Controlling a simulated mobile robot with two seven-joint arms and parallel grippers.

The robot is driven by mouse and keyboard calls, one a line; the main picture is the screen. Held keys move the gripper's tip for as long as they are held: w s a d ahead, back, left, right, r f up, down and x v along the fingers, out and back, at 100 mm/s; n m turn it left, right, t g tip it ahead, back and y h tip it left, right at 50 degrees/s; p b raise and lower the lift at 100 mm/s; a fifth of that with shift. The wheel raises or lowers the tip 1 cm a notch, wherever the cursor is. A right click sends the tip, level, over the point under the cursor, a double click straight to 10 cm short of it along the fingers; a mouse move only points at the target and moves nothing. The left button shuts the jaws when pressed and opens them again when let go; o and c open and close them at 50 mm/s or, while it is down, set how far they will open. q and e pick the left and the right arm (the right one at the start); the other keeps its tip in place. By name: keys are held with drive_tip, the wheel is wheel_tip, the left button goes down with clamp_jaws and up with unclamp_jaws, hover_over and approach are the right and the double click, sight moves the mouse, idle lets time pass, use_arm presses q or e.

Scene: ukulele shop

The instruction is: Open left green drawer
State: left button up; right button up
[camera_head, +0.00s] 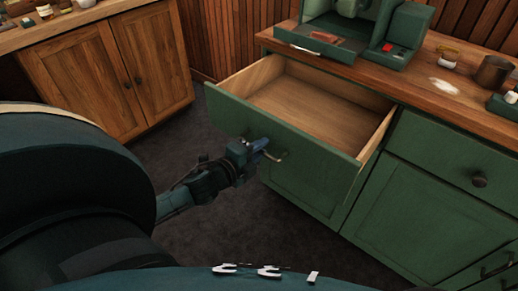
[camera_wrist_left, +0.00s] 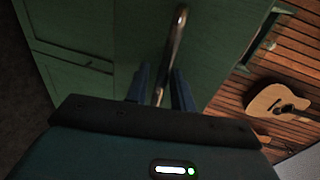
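The left green drawer (camera_head: 290,139) is pulled well out of its cabinet in the head view, and its bare wooden inside shows empty. Its metal bar handle (camera_head: 277,157) is on the front panel. My left gripper (camera_head: 263,149) is at this handle. In the left wrist view the handle (camera_wrist_left: 179,24) runs between the two fingers of my left gripper (camera_wrist_left: 161,88). The fingers stand apart, one on each side of the bar, with a visible gap. My right gripper is not in view.
A green machine (camera_head: 350,30) stands on the wooden countertop (camera_head: 450,95) above the drawer. A closed green drawer (camera_head: 445,150) with a round knob is to the right. A wooden cabinet (camera_head: 108,75) stands at the left. Dark floor (camera_head: 215,235) lies between.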

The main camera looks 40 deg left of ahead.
use_arm(q)
drive_tip(key=shift+o, duration=0.3)
drive_tip(key=shift+s, duration=0.1)
drive_tip(key=v, duration=1.3)
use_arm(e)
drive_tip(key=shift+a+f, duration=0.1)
use_arm(q)
drive_tip(key=shift+a, duration=0.1)
